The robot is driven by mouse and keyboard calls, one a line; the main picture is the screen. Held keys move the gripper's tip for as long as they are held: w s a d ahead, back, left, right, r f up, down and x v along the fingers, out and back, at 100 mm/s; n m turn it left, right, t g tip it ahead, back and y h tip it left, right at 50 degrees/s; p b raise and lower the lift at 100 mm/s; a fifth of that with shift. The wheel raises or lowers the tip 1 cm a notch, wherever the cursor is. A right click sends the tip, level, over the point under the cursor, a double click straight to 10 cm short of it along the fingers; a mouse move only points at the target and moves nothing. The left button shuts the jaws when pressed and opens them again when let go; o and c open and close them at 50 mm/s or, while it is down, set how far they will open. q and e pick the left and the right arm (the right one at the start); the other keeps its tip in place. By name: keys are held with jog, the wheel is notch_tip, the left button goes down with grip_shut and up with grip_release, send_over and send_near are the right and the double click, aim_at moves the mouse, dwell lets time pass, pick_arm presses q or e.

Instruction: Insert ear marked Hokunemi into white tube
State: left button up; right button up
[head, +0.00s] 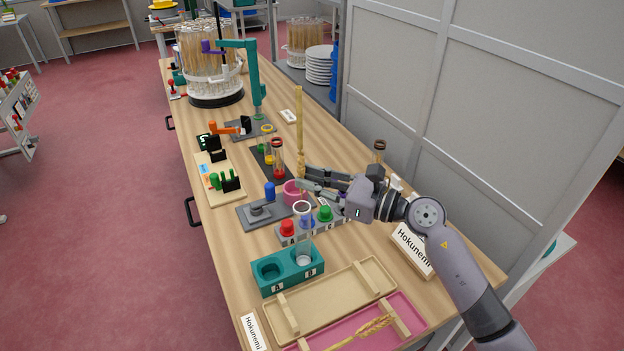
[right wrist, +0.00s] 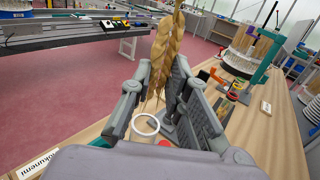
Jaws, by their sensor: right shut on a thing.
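My right gripper (head: 303,181) is shut on a wheat ear (head: 300,163) above the bench's middle. The ear is upright, with a long pale part rising above the fingers. In the right wrist view the golden ear (right wrist: 166,52) stands between the fingers (right wrist: 165,92), with thin awns near its lower end. No marking shows on it. A clear tube with a white bottom (head: 304,261) stands upright in the teal rack (head: 290,283), nearer the front than the gripper. A white ring (right wrist: 145,124) shows below the ear in the wrist view. My left gripper is out of view.
A "Hokunemi" sign (head: 411,246) stands at right, another card (head: 252,331) at front left. The beige tray (head: 335,303) is empty; the pink tray (head: 405,309) holds another ear (head: 372,328). A red-bottomed tube (head: 278,160) and coloured caps (head: 287,228) stand close to the gripper.

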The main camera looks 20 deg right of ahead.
notch_tip(320, 180, down, 6)
jog(key=b, duration=0.5)
dwell(1.4)
notch_tip(320, 180, up, 7)
jog(key=p, duration=0.5)
jog(key=shift+p, duration=0.35)
dwell(0.7)
dwell(1.2)
jog(key=shift+b, duration=0.3)
notch_tip(320, 180, down, 7)
jog(key=b, duration=0.6)
dwell(1.4)
